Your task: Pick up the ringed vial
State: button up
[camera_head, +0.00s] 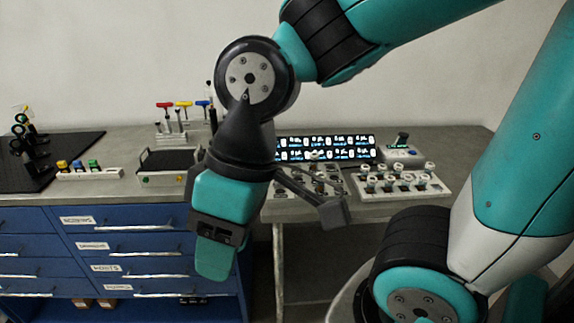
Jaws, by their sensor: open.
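Several small vials with pale caps stand in a white rack (425,187) at the right of the bench. More small vials or parts stand on a second pale holder (285,208), partly hidden behind my arm. The vials are too small to tell which one bears a ring.
A lit display panel (325,148) stands behind the racks, beside a small grey device (402,155). Blue drawers (125,243) lie below the bench.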

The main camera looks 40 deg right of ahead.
aim_at(314, 157)
jog(key=u, duration=0.35)
jog(key=i, duration=1.25)
jog(key=z, duration=0.85)
jog(key=i, duration=0.25)
jog(key=z, duration=0.25)
